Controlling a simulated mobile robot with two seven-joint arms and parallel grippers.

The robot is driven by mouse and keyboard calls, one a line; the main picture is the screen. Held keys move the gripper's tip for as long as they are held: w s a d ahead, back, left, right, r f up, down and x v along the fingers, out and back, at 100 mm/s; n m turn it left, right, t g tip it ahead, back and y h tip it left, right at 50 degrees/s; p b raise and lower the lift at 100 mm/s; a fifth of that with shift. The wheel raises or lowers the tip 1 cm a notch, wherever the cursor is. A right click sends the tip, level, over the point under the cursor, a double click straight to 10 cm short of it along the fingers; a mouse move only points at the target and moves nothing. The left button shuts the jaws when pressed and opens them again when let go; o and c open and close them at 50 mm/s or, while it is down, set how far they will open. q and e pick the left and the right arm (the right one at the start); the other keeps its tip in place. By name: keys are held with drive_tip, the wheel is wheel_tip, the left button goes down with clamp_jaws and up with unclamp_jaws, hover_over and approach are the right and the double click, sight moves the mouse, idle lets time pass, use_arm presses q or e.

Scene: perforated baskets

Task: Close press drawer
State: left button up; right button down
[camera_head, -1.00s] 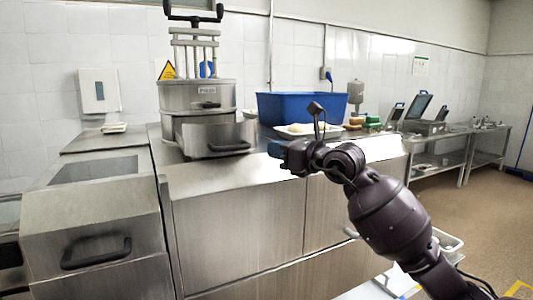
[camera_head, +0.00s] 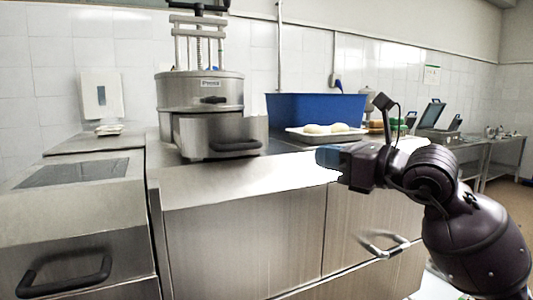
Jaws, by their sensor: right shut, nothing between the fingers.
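The press (camera_head: 200,90) is a round steel machine with a screw frame on top, standing on the steel counter. Its lower drawer (camera_head: 190,135) sticks out toward the front right and is open, with a dark handle (camera_head: 236,146) on its front. My right gripper (camera_head: 328,157) points left, to the right of the drawer handle and apart from it, above the counter's front edge. It is shut and holds nothing. My left gripper is not in view.
A blue bin (camera_head: 315,108) and a white tray (camera_head: 326,134) with pale round items stand on the counter right of the press. A steel cabinet with a dark handle (camera_head: 65,275) is at the lower left. The counter front (camera_head: 245,185) is clear.

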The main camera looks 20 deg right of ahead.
drive_tip(key=p+x, duration=0.1)
drive_tip(key=x, duration=0.5)
drive_tip(key=a+x, duration=0.1)
drive_tip(key=x, duration=0.6)
drive_tip(key=shift+s+d+r+p, duration=0.1)
drive_tip(key=shift+s+r+p, duration=0.15)
drive_tip(key=shift+p, duration=0.1)
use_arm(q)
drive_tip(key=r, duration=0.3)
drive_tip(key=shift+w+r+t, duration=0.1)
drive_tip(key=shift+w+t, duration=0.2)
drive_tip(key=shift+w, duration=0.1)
use_arm(e)
drive_tip(key=shift+w+f, duration=0.1)
drive_tip(key=shift+w, duration=0.05)
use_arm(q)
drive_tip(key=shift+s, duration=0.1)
